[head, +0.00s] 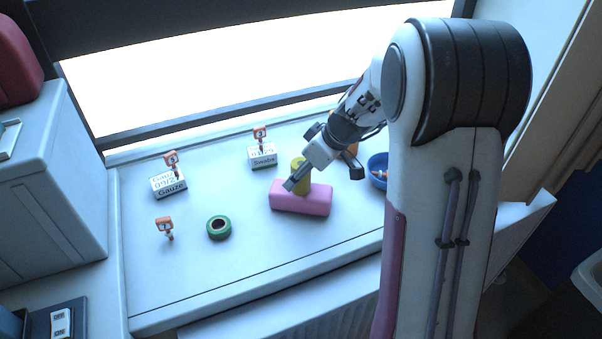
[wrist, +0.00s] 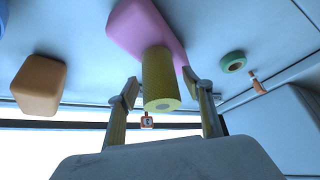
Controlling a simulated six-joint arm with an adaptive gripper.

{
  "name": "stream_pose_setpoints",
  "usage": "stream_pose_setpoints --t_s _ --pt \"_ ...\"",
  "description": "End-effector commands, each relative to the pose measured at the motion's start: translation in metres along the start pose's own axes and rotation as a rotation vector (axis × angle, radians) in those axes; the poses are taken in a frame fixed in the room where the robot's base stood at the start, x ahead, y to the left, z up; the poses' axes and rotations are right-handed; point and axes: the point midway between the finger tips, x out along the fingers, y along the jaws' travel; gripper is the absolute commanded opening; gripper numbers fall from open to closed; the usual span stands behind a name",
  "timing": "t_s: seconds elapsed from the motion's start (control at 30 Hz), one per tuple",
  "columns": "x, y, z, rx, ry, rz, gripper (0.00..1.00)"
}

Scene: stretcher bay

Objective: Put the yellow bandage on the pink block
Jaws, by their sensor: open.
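The yellow bandage (head: 299,161) is a short roll. It appears to stand upright on the pink block (head: 315,202), though my finger hides part of its base in the head view. In the wrist view the bandage (wrist: 160,78) shows its round end towards me, with the pink block (wrist: 138,27) behind it. My gripper (head: 322,178) is open around the bandage, and in the wrist view its fingers (wrist: 161,86) are on either side, with a visible gap on the left and a smaller one on the right.
A green tape ring (head: 219,228) lies left of the block. Gauze (head: 169,186) and Swabs (head: 263,156) boxes stand behind, with orange clips. A blue bowl (head: 376,180) is at the right, near an orange block (wrist: 39,85). The front counter is clear.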

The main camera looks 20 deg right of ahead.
Motion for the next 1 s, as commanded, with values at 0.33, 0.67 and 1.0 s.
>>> stream_pose_setpoints --t_s 0.33,0.67,1.0 --pt "-0.034 0.001 0.000 0.001 0.002 0.003 0.50" --pt "-0.083 0.001 0.000 0.001 0.001 0.003 0.50" --pt "-0.115 0.001 0.000 0.000 0.000 0.002 0.50"
